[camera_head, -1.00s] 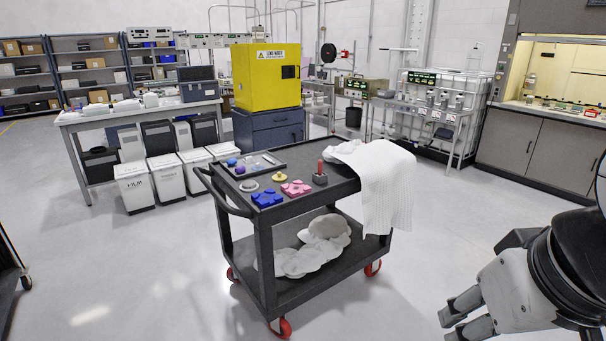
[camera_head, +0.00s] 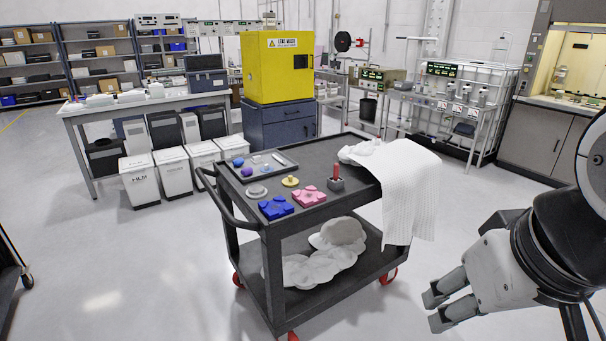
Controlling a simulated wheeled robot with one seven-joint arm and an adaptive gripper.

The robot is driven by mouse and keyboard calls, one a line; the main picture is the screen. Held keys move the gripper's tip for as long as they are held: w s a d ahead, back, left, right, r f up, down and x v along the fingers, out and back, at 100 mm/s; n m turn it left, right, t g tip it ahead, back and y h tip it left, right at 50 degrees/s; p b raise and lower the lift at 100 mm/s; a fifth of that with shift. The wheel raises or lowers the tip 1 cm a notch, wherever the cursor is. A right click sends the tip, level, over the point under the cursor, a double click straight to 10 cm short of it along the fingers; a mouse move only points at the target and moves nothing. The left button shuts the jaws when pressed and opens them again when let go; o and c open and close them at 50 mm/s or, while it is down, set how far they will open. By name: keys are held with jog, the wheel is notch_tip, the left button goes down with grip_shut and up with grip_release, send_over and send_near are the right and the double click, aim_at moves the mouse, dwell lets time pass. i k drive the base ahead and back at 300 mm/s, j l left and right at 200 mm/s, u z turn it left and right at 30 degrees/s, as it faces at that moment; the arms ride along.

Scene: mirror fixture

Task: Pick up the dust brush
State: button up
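I cannot make out the dust brush for certain. A small upright red piece in a dark block (camera_head: 336,183) stands on the top of the black cart (camera_head: 330,147), near its right side; it may be the brush, but it is too small to tell. A grey tray (camera_head: 284,155) on the cart's far left holds a blue ball, a purple ball and small slim items. My gripper (camera_head: 437,311) is at the lower right, apart from the cart. Its two fingers are a little apart with nothing between them.
Blue (camera_head: 276,207) and pink (camera_head: 308,196) blocks, a yellow piece (camera_head: 290,181) and a grey disc (camera_head: 257,190) lie on the cart. A white cloth (camera_head: 408,185) hangs over its right side.

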aim_at(336, 174)
jog(key=i+j+z, duration=0.1)
jog(key=i+j, duration=0.2)
jog(key=i, duration=0.2)
jog(key=i+j+z, duration=0.1)
jog(key=i+j, duration=0.25)
jog(key=i, duration=0.15)
